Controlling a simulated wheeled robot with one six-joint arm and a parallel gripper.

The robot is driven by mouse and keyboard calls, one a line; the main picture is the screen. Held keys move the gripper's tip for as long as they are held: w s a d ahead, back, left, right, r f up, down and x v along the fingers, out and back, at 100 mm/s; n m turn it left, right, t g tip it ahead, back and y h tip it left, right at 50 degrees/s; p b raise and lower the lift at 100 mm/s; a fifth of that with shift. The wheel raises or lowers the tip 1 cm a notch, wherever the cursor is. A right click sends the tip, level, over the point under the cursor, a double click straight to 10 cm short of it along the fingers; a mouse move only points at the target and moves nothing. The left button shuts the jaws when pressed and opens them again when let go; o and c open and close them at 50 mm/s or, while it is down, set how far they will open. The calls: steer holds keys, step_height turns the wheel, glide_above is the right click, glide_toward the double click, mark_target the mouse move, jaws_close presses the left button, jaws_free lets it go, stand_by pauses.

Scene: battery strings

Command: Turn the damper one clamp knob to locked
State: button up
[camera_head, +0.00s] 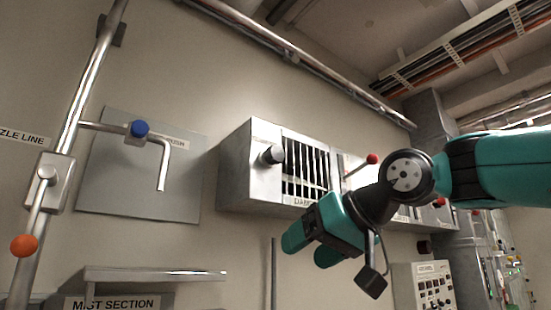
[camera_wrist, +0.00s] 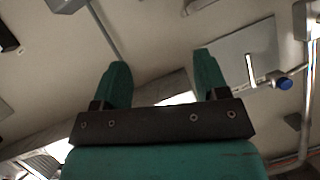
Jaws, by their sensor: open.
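A grey metal box (camera_head: 250,180) with a slatted opening (camera_head: 305,170) is on the wall in the middle of the head view. A dark, short cylindrical knob (camera_head: 272,155) with a pale base sticks out from its front, left of the slats. It looks like the damper one clamp knob, but the label under the slats is partly hidden and I cannot read the knob's setting. My gripper (camera_head: 306,251) is open and empty, below and right of the knob and apart from it. In the wrist view my gripper (camera_wrist: 162,70) has nothing between its fingers. I cannot make out the knob there.
A red-ball lever (camera_head: 372,159) stands right of the slats, close to my arm. At left are a wall plate (camera_head: 110,190), a blue-knobbed pipe valve (camera_head: 138,129) and an orange-ball lever (camera_head: 24,246). A shelf marked MIST SECTION (camera_head: 150,273) juts out below.

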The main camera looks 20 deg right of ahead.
steer(key=s+d+r+t, duration=0.1)
steer(key=d+r+t, duration=0.1)
steer(key=r, duration=0.5)
steer(key=s+d+r+t, duration=0.1)
steer(key=r+t, duration=0.1)
steer(key=r, duration=0.5)
steer(key=t, duration=0.2)
glide_toward(278, 151)
steer(key=shift+m+h, duration=0.3)
steer(key=p+x, duration=0.6)
steer(key=x, duration=0.4)
steer(key=shift+a, duration=0.15)
steer(key=shift+w+a+f, duration=0.1)
steer(key=shift+w+a, duration=0.05)
steer(key=shift+w, duration=0.35)
steer(key=c, duration=0.9)
